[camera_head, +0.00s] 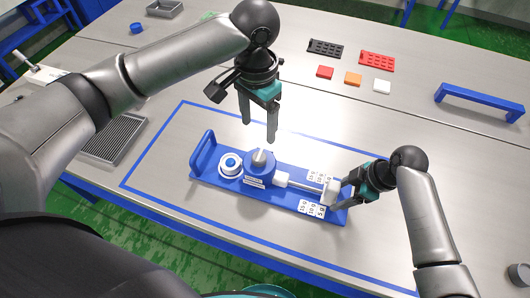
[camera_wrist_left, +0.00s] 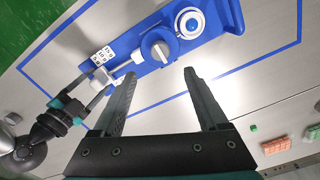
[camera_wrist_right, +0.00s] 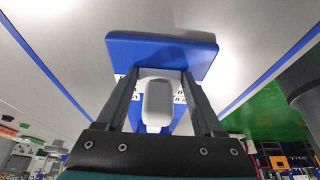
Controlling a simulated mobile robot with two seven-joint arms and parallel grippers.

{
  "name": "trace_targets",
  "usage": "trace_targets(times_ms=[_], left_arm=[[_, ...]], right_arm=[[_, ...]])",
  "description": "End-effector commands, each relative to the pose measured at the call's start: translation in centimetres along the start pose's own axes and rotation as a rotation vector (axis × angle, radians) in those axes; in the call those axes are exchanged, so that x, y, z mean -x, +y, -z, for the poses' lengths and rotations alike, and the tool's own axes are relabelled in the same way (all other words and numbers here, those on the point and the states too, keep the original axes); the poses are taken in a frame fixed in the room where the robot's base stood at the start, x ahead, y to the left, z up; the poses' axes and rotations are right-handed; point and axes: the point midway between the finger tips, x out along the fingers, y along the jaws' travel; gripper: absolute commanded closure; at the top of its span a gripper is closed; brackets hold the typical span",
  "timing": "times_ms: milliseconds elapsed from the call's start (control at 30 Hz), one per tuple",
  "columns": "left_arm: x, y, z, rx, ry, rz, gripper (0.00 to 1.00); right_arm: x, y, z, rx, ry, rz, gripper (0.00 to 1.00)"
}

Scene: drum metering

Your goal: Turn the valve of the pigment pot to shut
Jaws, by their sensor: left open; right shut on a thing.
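The blue pigment pot (camera_head: 259,170) stands on a long blue base (camera_head: 213,176) on the table. Its grey valve knob (camera_head: 260,157) is on top; it also shows in the left wrist view (camera_wrist_left: 160,50), its bar lying askew to the base's length. My left gripper (camera_head: 258,131) is open above the pot, fingers pointing down, apart from the knob. A white tube and rod (camera_head: 300,184) run right from the pot to a white handle (camera_head: 329,190). My right gripper (camera_head: 340,193) is shut on that handle, which shows between its fingers in the right wrist view (camera_wrist_right: 158,100).
A white and blue round part (camera_head: 231,163) sits on the base left of the pot, beside a raised blue grip bar (camera_head: 203,148). Number cards (camera_head: 312,208) flank the rod. Coloured blocks (camera_head: 352,79) and a blue handle bar (camera_head: 480,100) lie farther back.

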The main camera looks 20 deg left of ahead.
Motion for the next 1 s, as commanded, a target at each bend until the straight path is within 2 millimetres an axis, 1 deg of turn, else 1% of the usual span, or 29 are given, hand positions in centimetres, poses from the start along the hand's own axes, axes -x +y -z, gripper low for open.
trace_targets(times_ms=[100,167,267,367,467,600,800,900,1000], left_arm=[[0.5,0.1,0.0,0.101,0.000,-0.002,0.24],[0.7,0.0,0.0,0.137,0.000,-0.001,0.24],[0.3,0.0,0.0,0.168,-0.002,-0.001,0.24],[-0.9,0.0,-0.1,0.174,-0.004,-0.001,0.24],[-2.7,0.0,-0.1,0.174,-0.005,0.000,0.24],[-5.6,0.0,-0.1,0.173,-0.006,-0.001,0.24],[-9.1,0.0,-0.1,0.171,-0.003,0.000,0.24],[-10.2,0.0,0.0,0.171,-0.002,-0.001,0.24],[-10.9,0.0,0.0,0.170,-0.001,-0.001,0.24]], right_arm=[[0.0,0.0,0.0,0.000,0.000,-0.001,1.00],[0.0,0.0,0.0,0.000,0.000,-0.001,1.00],[0.0,0.0,0.0,0.000,0.001,-0.001,1.00],[0.0,0.0,0.0,0.000,0.001,-0.001,1.00],[0.0,0.0,0.0,0.000,0.001,-0.001,1.00],[0.0,0.0,0.0,0.000,0.001,-0.001,1.00],[0.0,0.0,0.0,0.000,0.001,-0.001,1.00],[0.0,0.0,0.0,0.000,0.001,-0.001,1.00],[0.0,0.0,0.0,0.000,0.001,-0.001,1.00]])
